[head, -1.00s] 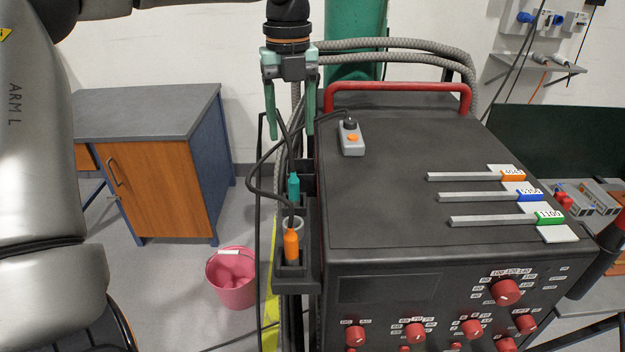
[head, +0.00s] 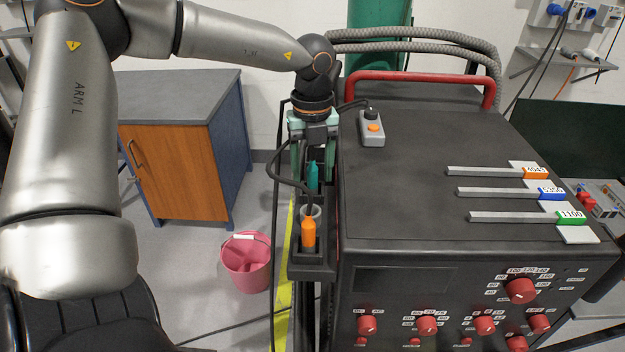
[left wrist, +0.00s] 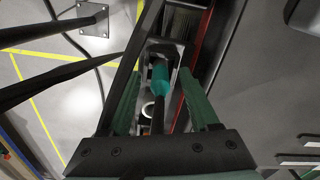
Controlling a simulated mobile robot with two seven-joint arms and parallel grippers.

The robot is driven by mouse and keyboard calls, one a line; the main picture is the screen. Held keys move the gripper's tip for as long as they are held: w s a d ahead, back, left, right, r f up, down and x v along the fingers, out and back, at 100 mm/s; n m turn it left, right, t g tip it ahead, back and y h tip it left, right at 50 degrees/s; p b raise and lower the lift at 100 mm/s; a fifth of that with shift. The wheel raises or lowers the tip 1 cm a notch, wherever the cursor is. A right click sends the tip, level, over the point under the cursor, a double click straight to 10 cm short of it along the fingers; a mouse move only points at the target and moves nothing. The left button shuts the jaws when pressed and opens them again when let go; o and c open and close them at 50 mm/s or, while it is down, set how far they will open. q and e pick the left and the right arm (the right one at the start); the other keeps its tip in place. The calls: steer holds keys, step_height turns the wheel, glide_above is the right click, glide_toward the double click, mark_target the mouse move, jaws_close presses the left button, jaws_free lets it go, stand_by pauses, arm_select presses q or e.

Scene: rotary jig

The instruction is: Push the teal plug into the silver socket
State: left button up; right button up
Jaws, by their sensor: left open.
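The teal plug (head: 313,178) stands upright in a black holder (head: 312,271) on the left side of the dark machine, with a black cable at it. My left gripper (head: 312,170) is open, pointing down, with its green fingers on either side of the plug. In the left wrist view the teal plug (left wrist: 160,76) lies between the two fingers (left wrist: 162,85), with gaps visible at both sides. A grey ring-shaped cup (head: 311,212) stands in the holder between the teal plug and an orange plug. I cannot tell whether it is the silver socket. My right gripper is out of view.
The orange plug (head: 308,234) stands in the near end of the holder. The machine top (head: 420,190) carries a grey box with an orange button (head: 372,128) and several sliders. Cables hang beside the holder. A pink bucket (head: 246,262) stands on the floor left.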

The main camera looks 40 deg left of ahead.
arm_select(q)
steer(key=shift+f, duration=0.1)
steer(key=shift+c, duration=0.2)
jaws_close()
stand_by(0.4)
